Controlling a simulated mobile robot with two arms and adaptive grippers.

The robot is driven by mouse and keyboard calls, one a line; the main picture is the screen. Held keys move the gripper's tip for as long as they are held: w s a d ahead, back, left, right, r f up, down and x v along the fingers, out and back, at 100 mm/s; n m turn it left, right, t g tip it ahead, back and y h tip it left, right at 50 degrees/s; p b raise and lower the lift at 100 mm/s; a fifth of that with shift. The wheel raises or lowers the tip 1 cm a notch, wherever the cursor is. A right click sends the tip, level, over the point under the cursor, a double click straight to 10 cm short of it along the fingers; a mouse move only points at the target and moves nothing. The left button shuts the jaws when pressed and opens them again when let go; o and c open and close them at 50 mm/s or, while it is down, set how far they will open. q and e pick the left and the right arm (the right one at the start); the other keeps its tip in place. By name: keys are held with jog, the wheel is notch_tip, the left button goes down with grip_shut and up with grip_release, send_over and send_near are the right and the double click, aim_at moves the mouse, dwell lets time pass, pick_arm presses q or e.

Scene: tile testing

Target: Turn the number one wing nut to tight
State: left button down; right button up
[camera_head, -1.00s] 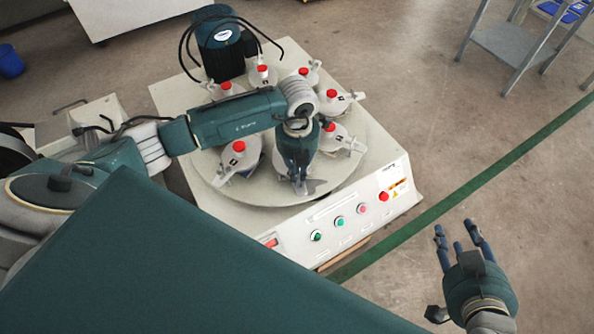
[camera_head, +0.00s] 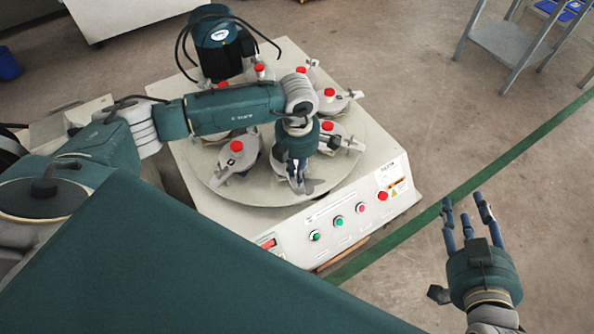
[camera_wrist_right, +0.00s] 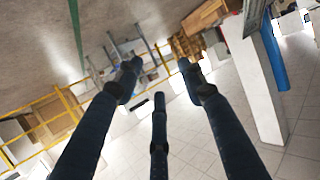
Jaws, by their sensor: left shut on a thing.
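The round grinding table (camera_head: 215,188) of the testing machine carries several grey clamps with red knobs. My left gripper (camera_head: 300,183) reaches down over the front of this table and is shut on a grey clamp part, which I take to be a wing nut (camera_head: 312,186); the fingers hide most of it. I cannot read a number on it or tell how tight it is. My right gripper (camera_head: 468,212) is open and empty, over the floor to the right of the machine. Its spread fingers also show in the right wrist view (camera_wrist_right: 158,85), with nothing between them.
A clamp (camera_head: 235,160) stands left of the gripper and another (camera_head: 342,138) right. A dark motor (camera_head: 218,45) with cables stands behind.

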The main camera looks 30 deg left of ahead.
pick_arm(q)
jog(key=shift+m, duration=0.5)
pick_arm(e)
jog(key=shift+w+a+r, duration=0.1)
jog(key=shift+w+r, duration=0.1)
jog(key=shift+r, duration=0.25)
jog(key=shift+r+t, duration=0.1)
jog(key=shift+t, duration=0.2)
pick_arm(q)
jog(key=c, duration=1.8)
grip_release()
jog(key=shift+r, duration=0.1)
jog(key=shift+o, duration=0.2)
pick_arm(e)
jog(key=shift+s+f, duration=0.1)
jog(key=shift+f, duration=0.1)
pick_arm(q)
notch_tip(320, 180, up, 12)
pick_arm(e)
jog(key=shift+r, duration=0.1)
